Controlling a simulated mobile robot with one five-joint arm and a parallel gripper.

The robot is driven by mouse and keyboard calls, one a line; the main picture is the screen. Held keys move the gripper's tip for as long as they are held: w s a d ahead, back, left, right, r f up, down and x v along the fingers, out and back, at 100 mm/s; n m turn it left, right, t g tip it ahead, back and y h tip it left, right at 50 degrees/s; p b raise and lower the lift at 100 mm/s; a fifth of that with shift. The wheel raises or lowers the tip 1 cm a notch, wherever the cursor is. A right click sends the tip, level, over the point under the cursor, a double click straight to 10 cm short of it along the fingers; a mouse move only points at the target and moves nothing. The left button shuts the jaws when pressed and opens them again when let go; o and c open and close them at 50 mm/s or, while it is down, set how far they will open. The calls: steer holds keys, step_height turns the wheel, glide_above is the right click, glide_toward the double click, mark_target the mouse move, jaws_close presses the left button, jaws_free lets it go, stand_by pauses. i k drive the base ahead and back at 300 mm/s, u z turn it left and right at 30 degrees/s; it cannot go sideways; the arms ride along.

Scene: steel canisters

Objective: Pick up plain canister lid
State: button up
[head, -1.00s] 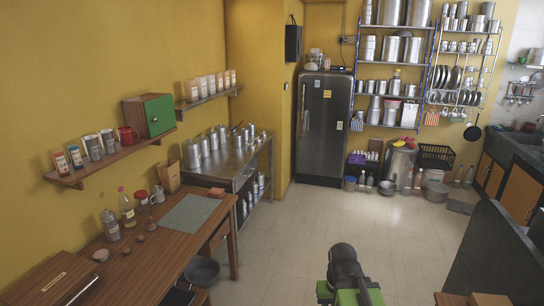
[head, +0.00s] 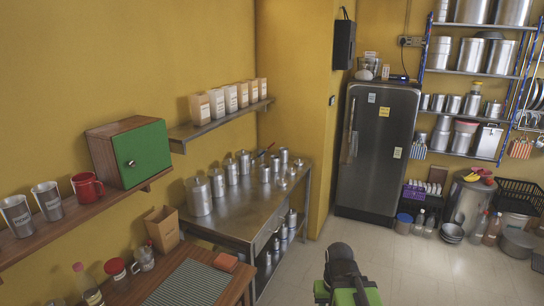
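Several steel canisters (head: 198,197) stand on the steel table (head: 240,222) against the yellow wall in the head view. Most have lids with small knobs. A low, flat, shiny round piece (head: 281,184) lies at the front right of the group; it looks like a loose lid, but it is too small to be sure. I cannot tell which lid is the plain one. My arm, dark and green, shows at the bottom centre, away from the table. No gripper fingers show.
A wooden table with a grey-green mat (head: 192,285) stands at the near left. A shelf with white-and-tan containers (head: 230,96) hangs above the steel table. A dark fridge (head: 377,150) stands behind on the right. Tiled floor (head: 300,275) is open to the right of the steel table.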

mark_target(281, 182)
steer(key=u, duration=0.1)
steer(key=i, duration=1.4)
steer(key=u, duration=0.15)
